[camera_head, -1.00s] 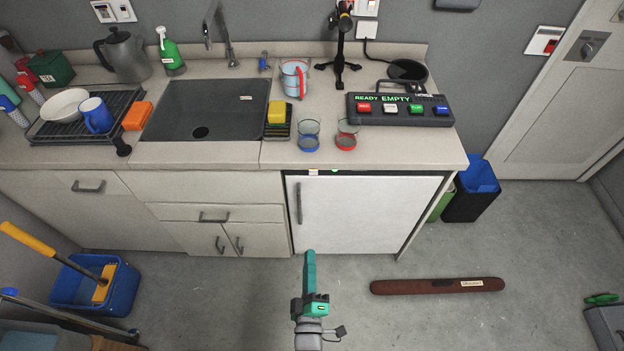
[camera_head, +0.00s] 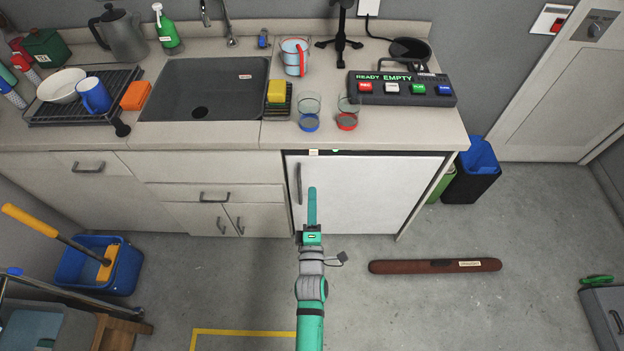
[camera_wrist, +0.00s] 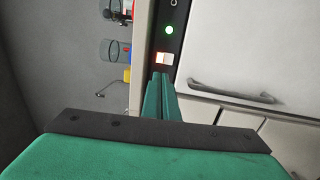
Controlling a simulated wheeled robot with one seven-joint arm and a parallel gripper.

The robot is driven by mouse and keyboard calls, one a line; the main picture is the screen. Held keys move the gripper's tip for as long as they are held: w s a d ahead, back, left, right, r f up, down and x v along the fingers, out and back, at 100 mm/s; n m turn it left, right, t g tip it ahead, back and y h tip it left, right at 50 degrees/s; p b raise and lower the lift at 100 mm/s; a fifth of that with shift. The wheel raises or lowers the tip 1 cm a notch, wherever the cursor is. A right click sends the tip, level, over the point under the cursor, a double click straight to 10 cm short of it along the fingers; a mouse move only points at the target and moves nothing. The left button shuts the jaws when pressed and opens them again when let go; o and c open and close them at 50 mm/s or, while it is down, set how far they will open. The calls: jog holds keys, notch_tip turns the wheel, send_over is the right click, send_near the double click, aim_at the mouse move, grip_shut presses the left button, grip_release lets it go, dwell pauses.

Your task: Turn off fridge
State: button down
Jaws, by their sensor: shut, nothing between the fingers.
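The white fridge (camera_head: 375,195) stands under the counter with its door shut. A dark strip runs along its top edge. On that strip, the wrist view shows a lit green light (camera_wrist: 169,30) and a small white rocker switch (camera_wrist: 164,58) with a red glow at one side. The switch also shows as a small pale spot in the head view (camera_head: 313,152). My teal gripper (camera_wrist: 161,76) is shut and empty, its fingertips close to the switch. I cannot tell whether they touch it. In the head view, my gripper (camera_head: 312,190) is in front of the door, right of the handle (camera_head: 299,184).
The counter (camera_head: 210,136) overhangs the fridge, with glasses, a sponge and a button box (camera_head: 402,90) on top. A brown draught roll (camera_head: 435,266) lies on the floor at right. A blue bucket (camera_head: 95,265) is at left.

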jog(key=w, duration=0.4)
jog(key=w+r, duration=0.1)
jog(key=w, duration=0.8)
jog(key=shift+d+r, duration=0.1)
jog(key=shift+r, duration=0.2)
jog(key=shift+w+r, duration=0.1)
